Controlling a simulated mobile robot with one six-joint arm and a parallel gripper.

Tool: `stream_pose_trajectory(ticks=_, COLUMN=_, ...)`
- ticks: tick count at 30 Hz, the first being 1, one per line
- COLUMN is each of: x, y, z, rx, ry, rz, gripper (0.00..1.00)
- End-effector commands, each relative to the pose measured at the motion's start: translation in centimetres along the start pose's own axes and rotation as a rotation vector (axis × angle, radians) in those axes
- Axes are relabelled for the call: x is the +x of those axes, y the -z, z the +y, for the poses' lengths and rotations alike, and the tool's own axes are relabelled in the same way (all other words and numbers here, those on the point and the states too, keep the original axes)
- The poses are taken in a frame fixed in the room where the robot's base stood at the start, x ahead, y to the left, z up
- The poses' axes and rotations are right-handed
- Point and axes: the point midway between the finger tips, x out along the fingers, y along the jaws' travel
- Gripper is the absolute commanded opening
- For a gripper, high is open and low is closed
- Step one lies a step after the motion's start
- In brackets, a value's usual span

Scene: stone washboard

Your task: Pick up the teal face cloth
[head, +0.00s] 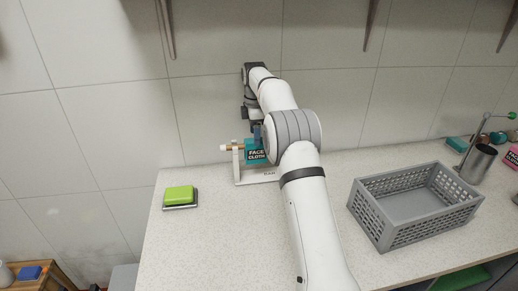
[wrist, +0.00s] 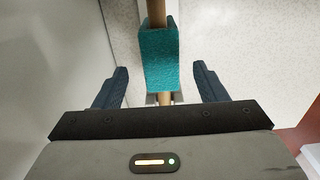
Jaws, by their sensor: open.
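The teal face cloth (head: 256,153) hangs over a wooden rail (head: 228,147) on a small white stand near the back wall. In the wrist view the cloth (wrist: 159,58) drapes over the rail (wrist: 156,12), which runs up the picture. My gripper (wrist: 160,82) is open, with one finger to each side of the cloth's near end. Gaps show between both fingers and the cloth. In the head view my gripper (head: 256,132) is at the cloth's top, and my arm hides the right part of the stand.
A grey basket (head: 384,233) stands on the counter at the right. A green sponge (head: 179,194) lies on a small dish at the left. A metal cup (head: 478,163) and other items stand at the far right. The counter front (head: 225,240) is clear.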

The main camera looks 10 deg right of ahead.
Motion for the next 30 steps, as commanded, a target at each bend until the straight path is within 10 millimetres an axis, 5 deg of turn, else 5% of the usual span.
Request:
stream_pose_trajectory(ticks=12, x=5.4, y=-0.1, z=-0.1, rx=0.001, ry=0.001, rz=0.000, gripper=0.65)
stream_pose_trajectory(ticks=21, x=5.9, y=-0.1, z=-0.1, rx=0.001, ry=-0.002, rz=0.000, gripper=0.65)
stream_pose_trajectory(ticks=30, x=5.8, y=0.0, z=-0.1, rx=0.001, ry=-0.001, rz=0.000, gripper=0.40)
